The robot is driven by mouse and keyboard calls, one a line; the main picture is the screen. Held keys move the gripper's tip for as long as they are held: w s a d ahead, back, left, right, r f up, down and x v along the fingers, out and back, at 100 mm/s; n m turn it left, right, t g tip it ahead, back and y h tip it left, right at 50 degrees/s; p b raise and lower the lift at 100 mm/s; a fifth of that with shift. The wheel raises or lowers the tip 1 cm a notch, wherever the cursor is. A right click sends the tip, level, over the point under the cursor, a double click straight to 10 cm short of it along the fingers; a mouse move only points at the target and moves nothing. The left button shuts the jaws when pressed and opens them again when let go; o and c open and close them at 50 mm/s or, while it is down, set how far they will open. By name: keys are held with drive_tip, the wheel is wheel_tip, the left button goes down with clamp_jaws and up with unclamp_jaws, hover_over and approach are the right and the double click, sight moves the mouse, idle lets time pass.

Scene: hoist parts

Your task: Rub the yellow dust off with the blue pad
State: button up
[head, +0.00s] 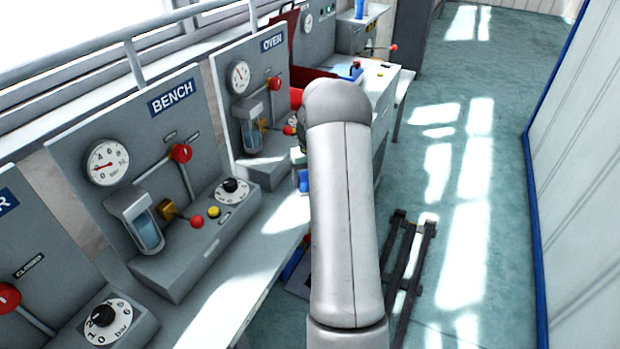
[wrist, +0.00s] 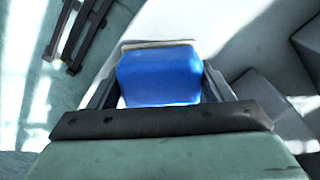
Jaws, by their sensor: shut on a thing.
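A blue pad (wrist: 158,76) sits between the fingers of my gripper (wrist: 160,88) in the wrist view. My gripper is shut on it. A thin pale edge shows along the pad's far side. In the head view my arm hides most of the gripper; a small blue patch beside the arm, likely the pad (head: 304,181), shows near the bench edge. I cannot tell whether the pad touches the surface. No yellow dust can be made out in either view.
The BENCH panel (head: 172,97) and the OVEN panel (head: 272,43) stand at the left with gauges, red levers and knobs. A dark rack (head: 408,262) lies on the floor to the right of my arm. The teal floor (head: 500,200) is open toward the blue-edged wall.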

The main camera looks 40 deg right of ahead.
drive_tip(key=w+d, duration=0.1)
drive_tip(key=d, duration=0.1)
drive_tip(key=w+d+p, duration=0.1)
drive_tip(key=d, duration=0.3)
drive_tip(key=shift+w+p, duration=0.35)
drive_tip(key=shift+w, duration=0.05)
drive_tip(key=shift+s+a+f+b, duration=0.1)
drive_tip(key=shift+s+a+b, duration=0.45)
drive_tip(key=shift+a, duration=0.65)
drive_tip(key=shift+s+a+f+b, duration=0.1)
drive_tip(key=shift+s+a+b, duration=0.4)
drive_tip(key=shift+a, duration=0.65)
drive_tip(key=shift+s+a+b, duration=0.4)
drive_tip(key=shift+s+a, duration=0.3)
drive_tip(key=shift+a, duration=0.5)
drive_tip(key=shift+w+d+r+p, duration=0.1)
drive_tip(key=shift+w+d+p, duration=0.4)
drive_tip(key=shift+d, duration=0.7)
drive_tip(key=shift+w+d+f+p, duration=0.1)
drive_tip(key=shift+w+d+p, duration=0.4)
drive_tip(key=shift+d, duration=0.7)
drive_tip(key=shift+w+d+r+p, duration=0.1)
drive_tip(key=shift+w+d+p, duration=0.15)
drive_tip(key=shift+w+d, duration=0.7)
drive_tip(key=shift+s+d, duration=0.25)
drive_tip(key=shift+s, duration=0.05)
drive_tip(key=shift+r, duration=0.1)
